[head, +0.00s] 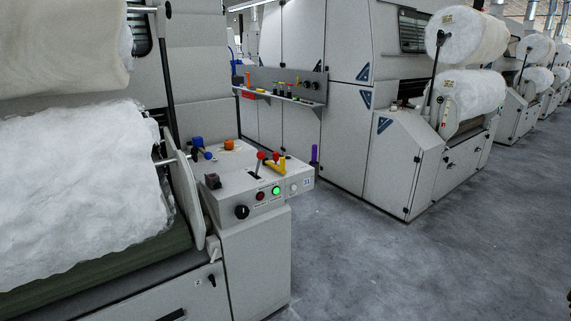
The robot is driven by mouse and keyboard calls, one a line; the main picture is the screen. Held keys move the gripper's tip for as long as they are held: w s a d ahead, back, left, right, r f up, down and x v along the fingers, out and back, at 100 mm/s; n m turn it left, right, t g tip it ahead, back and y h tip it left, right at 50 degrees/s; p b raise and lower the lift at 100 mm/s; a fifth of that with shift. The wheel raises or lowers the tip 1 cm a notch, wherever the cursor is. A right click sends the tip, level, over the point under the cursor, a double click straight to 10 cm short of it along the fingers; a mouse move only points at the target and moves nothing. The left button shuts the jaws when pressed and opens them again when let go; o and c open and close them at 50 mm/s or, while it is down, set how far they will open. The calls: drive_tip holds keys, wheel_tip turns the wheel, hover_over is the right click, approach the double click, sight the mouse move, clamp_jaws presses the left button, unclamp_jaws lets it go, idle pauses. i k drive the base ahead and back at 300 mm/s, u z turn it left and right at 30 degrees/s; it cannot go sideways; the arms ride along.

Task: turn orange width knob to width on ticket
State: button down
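An orange knob (229,145) sits on the grey top of the control console (228,180), near its back edge. Its pointer and scale are too small to read. A small white label with blue marks (306,183) is on the console's front right; I cannot tell whether it is the ticket, and its writing is unreadable.
The console also bears a blue knob (198,142), a red-topped lever (261,157), a yellow handle (275,164), a black knob (242,212) and a lit green button (276,191). White fibre (80,190) fills the left. Grey floor (390,260) is clear at right.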

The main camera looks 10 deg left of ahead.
sight(228, 145)
drive_tip(key=u, duration=0.55)
drive_tip(key=i, duration=0.95)
drive_tip(key=u, duration=0.45)
drive_tip(key=k, duration=0.55)
drive_tip(key=u, duration=0.3)
drive_tip(key=i, duration=1.3)
drive_tip(key=z, duration=0.5)
drive_tip(key=i, duration=0.55)
drive_tip(key=u, duration=0.1)
